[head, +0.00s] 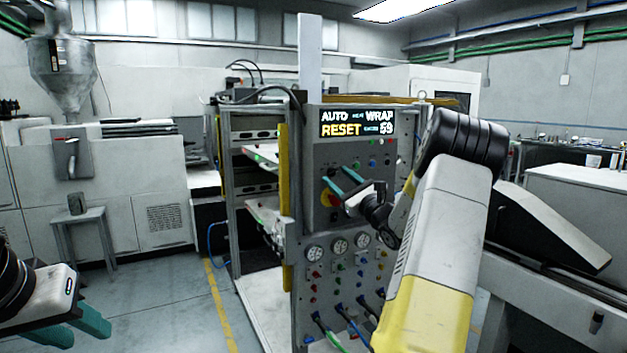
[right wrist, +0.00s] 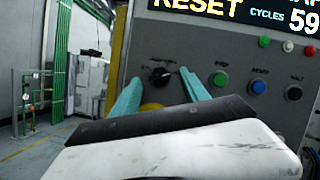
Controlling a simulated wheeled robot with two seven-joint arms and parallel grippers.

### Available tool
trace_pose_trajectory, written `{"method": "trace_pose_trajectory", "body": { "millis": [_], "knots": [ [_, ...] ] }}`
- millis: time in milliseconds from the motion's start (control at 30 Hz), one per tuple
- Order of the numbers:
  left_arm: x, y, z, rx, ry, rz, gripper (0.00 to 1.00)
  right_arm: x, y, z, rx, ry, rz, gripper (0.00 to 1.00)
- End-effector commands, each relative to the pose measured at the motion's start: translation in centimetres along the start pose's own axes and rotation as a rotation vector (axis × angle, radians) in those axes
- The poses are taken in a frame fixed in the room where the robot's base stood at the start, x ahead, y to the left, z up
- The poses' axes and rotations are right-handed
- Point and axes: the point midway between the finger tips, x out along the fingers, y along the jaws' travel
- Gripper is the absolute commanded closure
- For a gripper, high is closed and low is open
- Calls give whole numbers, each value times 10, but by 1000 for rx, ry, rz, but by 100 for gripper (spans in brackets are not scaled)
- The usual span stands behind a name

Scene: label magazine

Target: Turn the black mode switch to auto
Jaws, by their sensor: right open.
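The black mode switch (right wrist: 160,75) is a dark knob on the grey control panel in the right wrist view. Small markings around it are too blurred to read. My right gripper (right wrist: 160,88) is open, with one teal finger on each side of the knob's position. I cannot tell whether either finger touches it. In the head view the right gripper (head: 342,178) is at the panel's front (head: 335,275), and I cannot make out the switch there. My left gripper (head: 78,328) is open and empty at the lower left, far from the panel.
A display (head: 357,122) above shows AUTO, WRAP, RESET and 59. Green (right wrist: 220,79), blue (right wrist: 258,87) and black (right wrist: 293,92) buttons sit right of the switch. A yellow part (right wrist: 151,107) shows below it. Gauges (head: 340,247) and cables are lower on the panel.

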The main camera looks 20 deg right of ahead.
Motion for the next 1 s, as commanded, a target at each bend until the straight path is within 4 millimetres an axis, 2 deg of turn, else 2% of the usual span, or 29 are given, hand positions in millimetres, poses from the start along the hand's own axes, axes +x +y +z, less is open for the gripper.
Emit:
{"method": "trace_pose_trajectory", "body": {
  "millis": [133,400,500,667,1000],
  "knots": [
    [0,0,0,0,0,0,64,-14,-1,0,-1,3,-2,47],
    [0,0,0,0,0,0,64,-60,-1,-1,0,4,-2,47],
    [0,0,0,0,0,0,64,-71,-1,-1,0,3,-1,47],
    [0,0,0,0,0,0,64,-78,0,0,0,1,-1,47],
    [0,0,0,0,0,0,64,-78,0,-1,0,1,0,47]
  ]
}}
